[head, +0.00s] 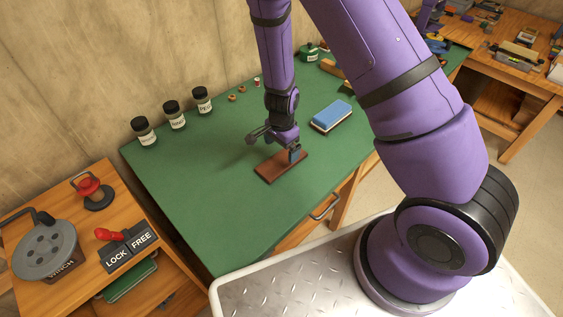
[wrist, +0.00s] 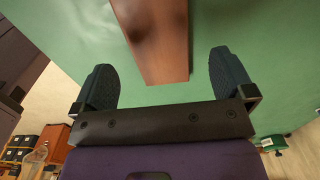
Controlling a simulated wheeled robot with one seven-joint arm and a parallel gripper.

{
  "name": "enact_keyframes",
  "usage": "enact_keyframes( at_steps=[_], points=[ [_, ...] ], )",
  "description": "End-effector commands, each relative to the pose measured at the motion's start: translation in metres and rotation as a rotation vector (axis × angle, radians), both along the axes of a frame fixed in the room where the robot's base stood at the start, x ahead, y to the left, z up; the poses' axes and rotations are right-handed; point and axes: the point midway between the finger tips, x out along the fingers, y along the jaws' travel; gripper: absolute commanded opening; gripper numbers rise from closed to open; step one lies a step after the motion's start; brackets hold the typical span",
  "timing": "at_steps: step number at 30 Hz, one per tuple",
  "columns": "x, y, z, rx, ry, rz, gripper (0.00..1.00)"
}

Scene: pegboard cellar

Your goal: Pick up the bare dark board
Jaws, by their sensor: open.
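The bare dark board (head: 270,171) is a flat reddish-brown slab lying on the green bench top. My gripper (head: 282,149) is right over it in the head view, and hides part of its far side. In the wrist view the board (wrist: 160,52) runs up from between the two dark fingers to the top edge, with a shadow on it. My gripper (wrist: 165,74) is open, with one finger on each side of the board and a gap of green at both sides. I cannot tell how high the fingers are above the bench.
A blue-topped block (head: 331,115) lies on the green bench (head: 215,185) right of the board. Several dark labelled jars (head: 174,115) stand along the wall. A side cabinet at left carries a winch (head: 45,250) and a LOCK/FREE lever (head: 125,245). The bench left of the board is clear.

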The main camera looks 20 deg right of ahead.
Motion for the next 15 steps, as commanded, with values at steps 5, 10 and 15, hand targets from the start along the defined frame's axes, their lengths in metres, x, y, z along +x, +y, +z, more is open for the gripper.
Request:
enact_keyframes(
  at_steps=[5,10,15],
  points=[
    [-0.002,0.0,-0.016,0.001,0.003,-0.002,1.0],
    [-0.004,0.001,-0.037,0.001,0.003,-0.002,1.0],
    [-0.004,0.001,-0.05,0.0,0.001,0.0,1.0]
  ],
)
